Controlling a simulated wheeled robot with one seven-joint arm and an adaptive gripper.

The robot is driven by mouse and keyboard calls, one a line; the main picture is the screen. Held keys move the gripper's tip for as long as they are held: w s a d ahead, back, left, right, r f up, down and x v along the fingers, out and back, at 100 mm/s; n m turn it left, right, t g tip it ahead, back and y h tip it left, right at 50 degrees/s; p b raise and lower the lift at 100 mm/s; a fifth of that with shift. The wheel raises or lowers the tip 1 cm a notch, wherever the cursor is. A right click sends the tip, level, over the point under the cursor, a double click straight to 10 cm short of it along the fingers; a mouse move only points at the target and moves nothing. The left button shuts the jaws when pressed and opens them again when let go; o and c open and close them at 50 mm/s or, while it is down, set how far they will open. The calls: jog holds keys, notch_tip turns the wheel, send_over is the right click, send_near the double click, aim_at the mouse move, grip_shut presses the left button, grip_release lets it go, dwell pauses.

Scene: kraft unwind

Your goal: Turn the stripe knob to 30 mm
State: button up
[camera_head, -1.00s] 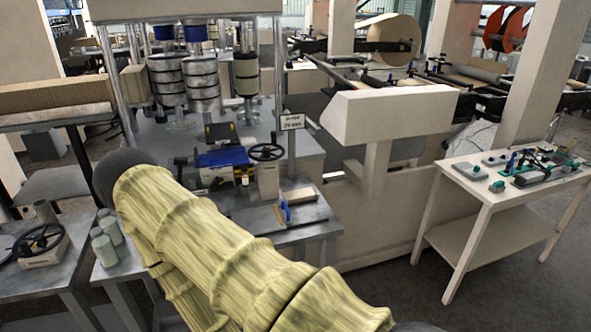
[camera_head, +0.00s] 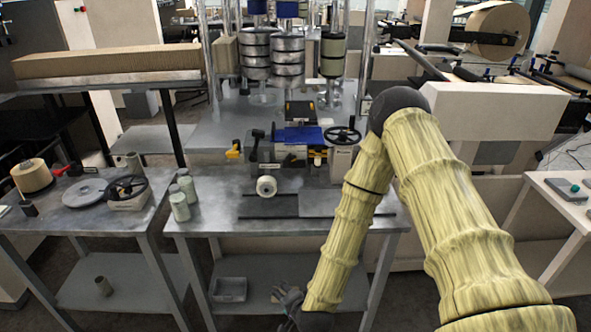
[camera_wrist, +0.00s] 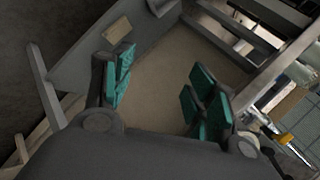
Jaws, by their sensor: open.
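A black handwheel (camera_head: 343,137) stands on a pale housing (camera_head: 340,162) at the back right of the middle bench, beside a blue-topped device. It is the likeliest stripe knob, but I cannot read its setting. A small sign (camera_head: 365,105) behind it is mostly hidden by my arm. A second black handwheel (camera_head: 126,188) sits on the left bench. My gripper (camera_head: 289,303) hangs low in front of the middle bench, well below and apart from both wheels. In the wrist view my gripper (camera_wrist: 160,88) is open, its teal pads apart with nothing between them. Neither wheel is recognizable there.
A white table (camera_head: 552,205) stands at the right. My arm crosses the bench's right side.

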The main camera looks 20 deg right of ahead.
jog(key=w+d+r+m+t+h, duration=0.35)
jog(key=w+r+m+t, duration=0.4)
jog(key=w+r, duration=0.75)
jog(key=m+h, duration=0.3)
jog(key=m, duration=0.6)
send_near(293, 163)
jog(key=shift+t, duration=0.35)
jog(key=p+x, duration=0.4)
jog(key=x, duration=0.5)
jog(key=shift+w+f, duration=0.2)
jog(key=c, duration=1.1)
